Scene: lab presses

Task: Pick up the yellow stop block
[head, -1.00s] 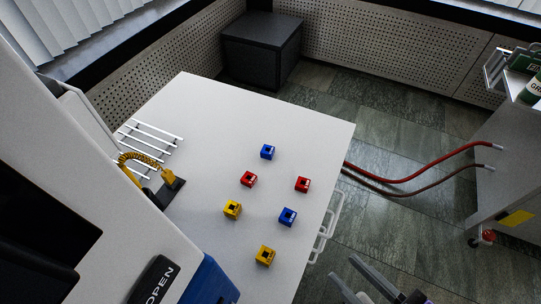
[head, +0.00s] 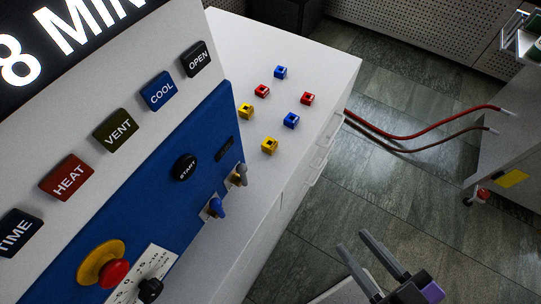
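Two yellow stop blocks sit on the white bench top in the head view. One yellow block (head: 246,111) is at the left, close to the edge of the press panel. The other yellow block (head: 269,146) is nearer to me, towards the bench's right edge. Each has a dark opening on top. My gripper (head: 356,244) is at the bottom right, over the floor and apart from the bench. Its two grey fingers are spread with nothing between them.
Red blocks (head: 262,91) and blue blocks (head: 291,120) stand near the yellow ones. The press panel (head: 185,205) with buttons and knobs fills the left. Red hoses (head: 420,133) run from the bench to a cart (head: 507,160) at the right. Floor between is clear.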

